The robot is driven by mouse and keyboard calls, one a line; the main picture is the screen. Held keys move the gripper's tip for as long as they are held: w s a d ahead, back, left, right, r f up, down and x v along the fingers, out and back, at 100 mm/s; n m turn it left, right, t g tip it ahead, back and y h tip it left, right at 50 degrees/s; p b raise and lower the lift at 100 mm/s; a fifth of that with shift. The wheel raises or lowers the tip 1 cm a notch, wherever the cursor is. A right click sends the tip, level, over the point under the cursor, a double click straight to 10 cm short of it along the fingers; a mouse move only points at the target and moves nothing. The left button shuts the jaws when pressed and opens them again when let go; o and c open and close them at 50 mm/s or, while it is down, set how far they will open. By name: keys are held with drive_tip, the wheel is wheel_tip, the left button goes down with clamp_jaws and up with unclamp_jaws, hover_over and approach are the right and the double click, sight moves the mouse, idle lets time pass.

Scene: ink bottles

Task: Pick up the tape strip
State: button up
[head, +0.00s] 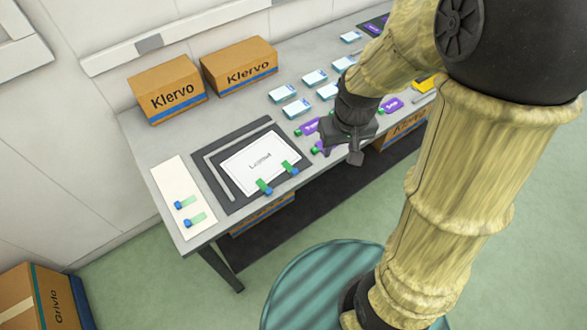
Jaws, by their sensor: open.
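Two green tape strips with blue ends lie on a white board at the left end of the table: an upper strip (188,202) and a lower strip (196,219). Two similar strips, a left one (265,187) and a right one (290,168), lie across the front edge of a white printed sheet (250,170) on a dark mat. My gripper (341,151) is open near the table's front edge, to the right of the sheet and apart from all these strips. It partly hides purple bottle-like items with green ends (308,127). I see nothing between its fingers.
Two Klervo cartons (170,90) (240,66) stand at the back against the wall. Several white-and-teal packs (297,108) lie mid-table. A grey L-shaped ruler-like piece (217,172) borders the sheet. The white board (172,180) has bare room. A Grivlo carton (40,300) stands at lower left.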

drive_tip(key=w+a+f+n+g+p, duration=0.1)
drive_tip(key=w+a+n, duration=0.4)
drive_tip(key=a, duration=0.5)
drive_tip(key=w+f, duration=0.1)
drive_tip(key=w, duration=0.1)
drive_tip(key=shift+w+a+f+n+g, duration=0.25)
drive_tip(key=shift+w+f+n+g, duration=0.05)
drive_tip(key=shift+w+f+g, duration=0.1)
drive_tip(key=p, duration=0.2)
hover_over(293, 169)
drive_tip(key=s, duration=0.1)
drive_tip(key=shift+h, duration=0.3)
wheel_tip(293, 169, down, 12)
drive_tip(key=shift+f, duration=0.1)
drive_tip(key=shift+f, duration=0.15)
drive_tip(key=shift+f+p, duration=0.7)
drive_tip(key=shift+f, duration=1.75)
